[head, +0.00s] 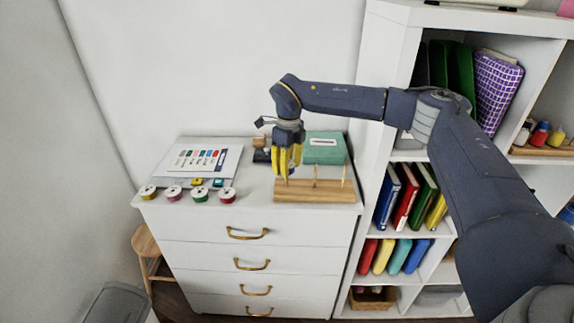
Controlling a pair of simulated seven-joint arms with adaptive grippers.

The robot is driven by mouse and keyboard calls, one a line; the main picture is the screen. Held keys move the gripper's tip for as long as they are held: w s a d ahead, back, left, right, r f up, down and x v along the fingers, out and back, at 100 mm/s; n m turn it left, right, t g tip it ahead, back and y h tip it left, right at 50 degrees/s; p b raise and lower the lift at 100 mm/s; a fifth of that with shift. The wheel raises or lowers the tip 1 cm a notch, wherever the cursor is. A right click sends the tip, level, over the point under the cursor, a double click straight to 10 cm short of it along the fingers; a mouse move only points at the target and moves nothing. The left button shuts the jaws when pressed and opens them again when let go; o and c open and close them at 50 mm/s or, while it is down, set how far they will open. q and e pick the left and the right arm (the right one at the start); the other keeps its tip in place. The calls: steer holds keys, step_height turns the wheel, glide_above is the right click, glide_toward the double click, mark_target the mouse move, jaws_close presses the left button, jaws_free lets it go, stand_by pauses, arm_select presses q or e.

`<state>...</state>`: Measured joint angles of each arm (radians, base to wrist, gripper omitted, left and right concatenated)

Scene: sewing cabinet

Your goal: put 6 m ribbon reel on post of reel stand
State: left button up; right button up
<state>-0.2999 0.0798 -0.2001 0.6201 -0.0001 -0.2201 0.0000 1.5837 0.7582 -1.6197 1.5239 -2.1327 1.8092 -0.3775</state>
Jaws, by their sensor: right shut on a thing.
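My right gripper (287,172) points down over the left end of the wooden reel stand (325,190), on the cabinet top. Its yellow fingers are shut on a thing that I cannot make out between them. The stand has a long wooden base. Two thin upright posts show, one in the middle (315,174) and one at the right (344,176); the left end is covered by the gripper. My left gripper is out of view.
A teal box (324,150) stands behind the stand, with a small dark object (261,155) beside it. A sheet with coloured swatches (200,158) lies at the back left. A white bookshelf (376,110) rises at the right. Some cabinet top between reels and stand is clear.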

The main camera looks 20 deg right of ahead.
steer(key=shift+f, duration=1.15)
stand_by(0.4)
steer(key=o, duration=1.1)
steer(key=shift+c, duration=0.2)
